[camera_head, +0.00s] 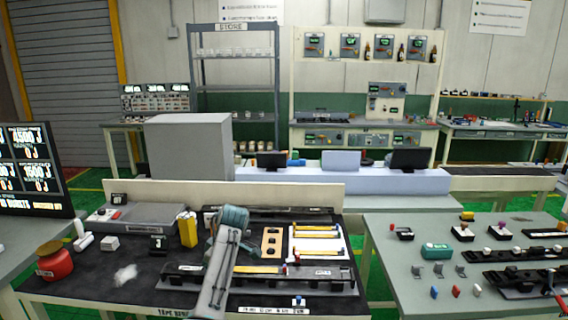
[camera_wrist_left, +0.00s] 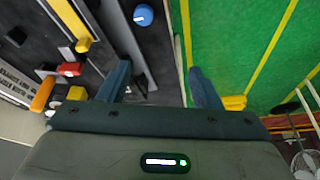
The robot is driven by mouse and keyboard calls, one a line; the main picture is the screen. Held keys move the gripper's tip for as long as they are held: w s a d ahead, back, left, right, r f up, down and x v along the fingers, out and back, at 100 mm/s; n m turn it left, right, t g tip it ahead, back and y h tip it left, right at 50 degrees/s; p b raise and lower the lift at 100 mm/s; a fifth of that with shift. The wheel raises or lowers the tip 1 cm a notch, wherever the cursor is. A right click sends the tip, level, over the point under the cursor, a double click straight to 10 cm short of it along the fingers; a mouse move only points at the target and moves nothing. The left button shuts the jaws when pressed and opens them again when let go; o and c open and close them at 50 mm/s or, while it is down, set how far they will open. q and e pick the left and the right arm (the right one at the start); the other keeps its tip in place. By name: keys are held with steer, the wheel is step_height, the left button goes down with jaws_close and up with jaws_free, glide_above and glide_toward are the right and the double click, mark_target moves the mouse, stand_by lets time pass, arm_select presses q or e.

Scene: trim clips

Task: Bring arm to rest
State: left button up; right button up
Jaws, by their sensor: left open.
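My left gripper (camera_wrist_left: 158,70) is open in the left wrist view, with nothing between its two blue-grey fingers. It points over the table's edge, with green floor beyond. In the head view, my arm, with a teal joint, rises over the middle of the black-topped table (camera_head: 130,292); its fingertips cannot be made out there. A black rail fixture (camera_head: 330,272) on this table carries a yellow strip (camera_head: 258,269), partly behind my arm. A white tray (camera_head: 342,256) behind it holds several yellow strips. My right gripper is not in view.
A blue knob (camera_wrist_left: 143,15) lies near the table's edge. A red jar (camera_head: 56,264), a yellow block (camera_head: 187,230) and a grey box (camera_head: 135,216) stand left of my arm. A second table (camera_head: 400,285) at right holds several small parts. A gap separates the tables.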

arm_select(q)
steer(key=s+a+f+m+t+h, duration=0.1)
steer(key=s+a+f+m, duration=0.25)
steer(key=s+f, duration=0.6)
steer(key=s+a+f+m, duration=0.2)
steer(key=s+a+f, duration=0.2)
steer(key=s+f, duration=0.55)
steer(key=s+r+m+t+h, duration=0.1)
steer(key=s+r+m, duration=0.15)
steer(key=s, duration=0.75)
steer(key=s+r+m, duration=0.1)
steer(key=s+m, duration=0.3)
steer(key=s, duration=0.6)
steer(key=s+r+m+t+h, duration=0.1)
steer(key=s+m, duration=0.2)
steer(key=s, duration=0.7)
steer(key=w+a+f+g+b, duration=0.1)
steer(key=a+f+g+b, duration=0.15)
steer(key=f, duration=2.65)
steer(key=s+a+f, duration=0.1)
steer(key=s+f, duration=0.8)
steer(key=f, duration=0.3)
steer(key=s+a+f+b, duration=0.1)
steer(key=s+f, duration=0.9)
steer(key=f, duration=0.1)
steer(key=shift+f+n, duration=0.3)
steer(key=shift+f, duration=0.05)
